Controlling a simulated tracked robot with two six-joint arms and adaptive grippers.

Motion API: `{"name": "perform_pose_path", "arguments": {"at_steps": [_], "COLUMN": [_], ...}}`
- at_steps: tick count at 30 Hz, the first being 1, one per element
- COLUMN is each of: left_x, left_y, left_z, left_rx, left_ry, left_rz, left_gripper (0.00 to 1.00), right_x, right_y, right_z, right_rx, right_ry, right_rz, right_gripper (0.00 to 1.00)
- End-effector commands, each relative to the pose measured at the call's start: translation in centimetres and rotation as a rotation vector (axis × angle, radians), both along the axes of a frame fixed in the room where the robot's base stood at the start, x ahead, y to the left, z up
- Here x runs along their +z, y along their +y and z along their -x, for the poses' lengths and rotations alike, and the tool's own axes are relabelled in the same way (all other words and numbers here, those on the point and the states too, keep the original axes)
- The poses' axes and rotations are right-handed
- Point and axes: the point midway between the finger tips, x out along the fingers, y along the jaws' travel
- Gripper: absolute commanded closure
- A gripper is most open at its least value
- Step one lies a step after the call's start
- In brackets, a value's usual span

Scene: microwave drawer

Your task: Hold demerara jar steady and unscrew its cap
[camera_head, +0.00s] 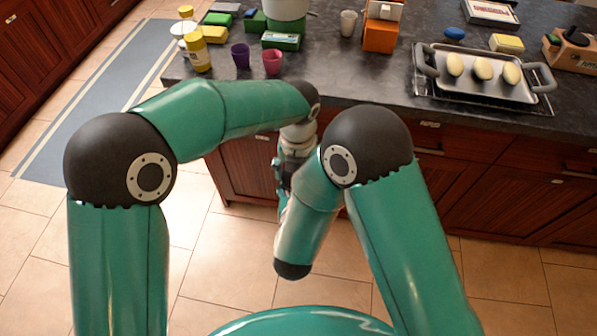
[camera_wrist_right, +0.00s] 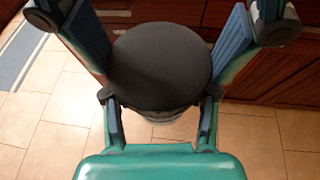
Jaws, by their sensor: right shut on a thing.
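In the right wrist view a dark round disc (camera_wrist_right: 160,62), which looks like the jar's cap, is between the fingers of my right gripper (camera_wrist_right: 160,75). Their blue pads flank its left and right edges, and the gripper is shut on it. A narrow greyish band (camera_wrist_right: 160,116) shows below the disc; the rest of the jar is hidden, and no label is visible. In the head view my left gripper (camera_head: 283,178) hangs below its wrist, in front of the cabinets. It is small and partly covered by my right arm, so its fingers and anything in them cannot be made out.
The dark counter (camera_head: 335,75) lies beyond my arms. It holds a yellow bottle (camera_head: 198,53), a purple cup (camera_head: 240,56), a red cup (camera_head: 272,63), an orange box (camera_head: 380,36) and a metal tray (camera_head: 516,91) with pale oval items.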

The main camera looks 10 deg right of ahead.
Motion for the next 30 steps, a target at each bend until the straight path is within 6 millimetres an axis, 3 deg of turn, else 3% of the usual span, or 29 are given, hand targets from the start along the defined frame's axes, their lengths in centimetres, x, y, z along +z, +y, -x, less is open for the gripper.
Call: {"name": "perform_pose_path", "arguments": {"at_steps": [3,13,24,30], "left_x": [0.0,0.1,4.1,4.5], "left_y": [0.0,0.0,0.0,0.1], "left_z": [0.0,0.0,0.0,0.1], "left_rx": [0.000,0.000,0.000,0.005], "left_ry": [0.000,-0.001,-0.003,0.001], "left_rz": [0.000,0.000,0.002,0.001], "left_gripper": [0.03,0.03,0.03,0.03], "right_x": [0.0,0.0,0.0,0.1], "right_y": [0.0,0.0,0.0,-0.3], "right_z": [0.0,0.0,0.0,-0.1], "right_rx": [0.000,0.000,0.000,-0.017], "right_ry": [-0.001,-0.001,-0.001,-0.003], "right_rz": [0.000,0.000,0.000,0.000], "right_gripper": [1.00,1.00,1.00,1.00]}}
